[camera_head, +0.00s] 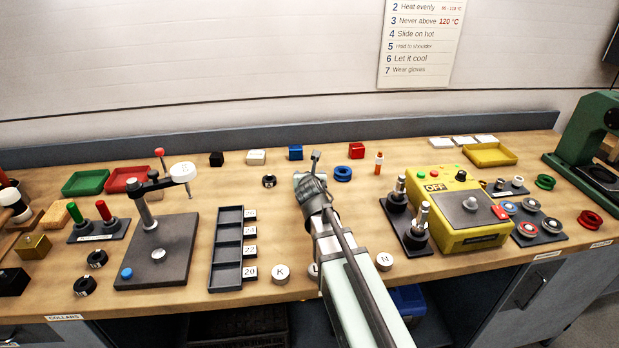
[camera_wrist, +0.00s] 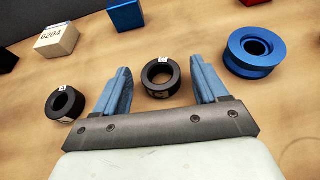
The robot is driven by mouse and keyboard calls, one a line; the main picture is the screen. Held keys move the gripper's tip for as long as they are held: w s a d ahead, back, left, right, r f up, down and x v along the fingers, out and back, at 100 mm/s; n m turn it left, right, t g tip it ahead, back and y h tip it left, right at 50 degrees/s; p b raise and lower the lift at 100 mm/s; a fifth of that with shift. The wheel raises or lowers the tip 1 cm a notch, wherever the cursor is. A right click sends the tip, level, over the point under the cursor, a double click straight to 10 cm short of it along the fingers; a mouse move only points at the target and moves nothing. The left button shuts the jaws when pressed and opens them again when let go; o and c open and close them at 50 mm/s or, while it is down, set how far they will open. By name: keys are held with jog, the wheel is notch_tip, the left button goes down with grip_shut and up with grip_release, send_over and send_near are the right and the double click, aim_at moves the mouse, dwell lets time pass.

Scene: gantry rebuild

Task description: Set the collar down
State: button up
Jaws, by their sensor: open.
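A black collar (camera_wrist: 148,83) with a small white tag lies on the wooden bench between the fingertips of my gripper (camera_wrist: 159,72) in the wrist view. The blue fingers stand wide apart, with a visible gap on each side of the collar. My gripper (camera_head: 309,178) is over the middle of the bench in the head view, where it hides this collar. A second black collar (camera_wrist: 65,104) lies to the left, outside the fingers. It also shows in the head view (camera_head: 269,181).
A blue grooved ring (camera_wrist: 242,52) lies right of my gripper. A pale box marked 6204 (camera_wrist: 57,40) and a blue box (camera_wrist: 126,14) stand behind. A slotted dark tray (camera_head: 226,268) lies front left; a yellow heater (camera_head: 455,235) and dark posts (camera_head: 397,212) stand to the right.

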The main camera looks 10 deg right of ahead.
jog(key=v, duration=0.7)
jog(key=shift+s, duration=0.25)
jog(key=shift+o, duration=0.4)
dwell(6.3)
